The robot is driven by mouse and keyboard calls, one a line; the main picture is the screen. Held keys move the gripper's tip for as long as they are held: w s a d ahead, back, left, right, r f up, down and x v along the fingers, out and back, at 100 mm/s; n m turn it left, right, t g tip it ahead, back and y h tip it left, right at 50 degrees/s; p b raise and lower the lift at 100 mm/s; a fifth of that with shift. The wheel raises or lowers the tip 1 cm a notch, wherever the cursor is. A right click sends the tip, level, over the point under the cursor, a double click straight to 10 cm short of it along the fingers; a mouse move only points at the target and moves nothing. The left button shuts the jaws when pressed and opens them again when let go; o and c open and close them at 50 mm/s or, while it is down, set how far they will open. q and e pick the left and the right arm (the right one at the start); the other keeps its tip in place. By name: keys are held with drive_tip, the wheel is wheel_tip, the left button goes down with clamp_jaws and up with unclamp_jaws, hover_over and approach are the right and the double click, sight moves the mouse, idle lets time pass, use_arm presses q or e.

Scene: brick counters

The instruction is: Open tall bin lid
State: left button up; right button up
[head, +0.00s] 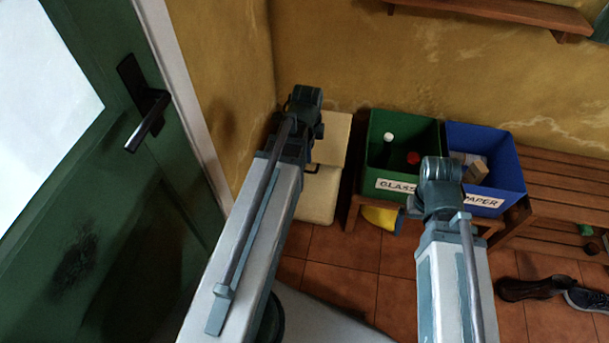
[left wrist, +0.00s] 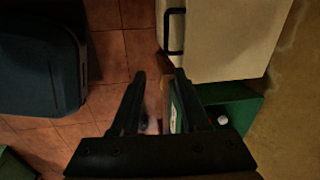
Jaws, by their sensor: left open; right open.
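The tall bin is cream (head: 333,137) and stands in the corner against the wall, partly hidden by my left arm in the head view. It has a dark bar handle (left wrist: 175,31) on its near side, and its lid looks closed. The bin also shows at the top of the left wrist view (left wrist: 226,40). My left gripper (left wrist: 157,76) is open and empty, its fingertips just short of the bin in the picture and apart from the handle. In the head view its fingers are hidden. My right gripper (head: 438,190) hangs before the crates; its fingers are mostly hidden.
A green glass crate (head: 395,185) holding bottles and a blue paper crate (head: 500,150) stand on a wooden bench (head: 565,185) right of the bin. A green door (head: 150,220) is at left. Shoes (head: 535,289) lie on the tiled floor.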

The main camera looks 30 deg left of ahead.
use_arm(q)
drive_tip(key=shift+w+a+f+m, duration=0.1)
drive_tip(key=shift+a+f+m, duration=0.15)
drive_tip(key=shift+a, duration=0.4)
drive_tip(key=shift+w+a+f+m, duration=0.15)
drive_tip(key=shift+a+m, duration=0.1)
drive_tip(key=shift+a, duration=0.35)
drive_tip(key=shift+f, duration=0.1)
drive_tip(key=f+b, duration=0.4)
drive_tip(key=w+f+b, duration=0.1)
drive_tip(key=f+b, duration=0.4)
drive_tip(key=w+f+b, duration=0.1)
drive_tip(key=f+b, duration=0.3)
drive_tip(key=b, duration=0.1)
drive_tip(key=shift+w+a+f, duration=0.2)
drive_tip(key=shift+w+a, duration=0.05)
drive_tip(key=shift+a, duration=0.05)
clamp_jaws()
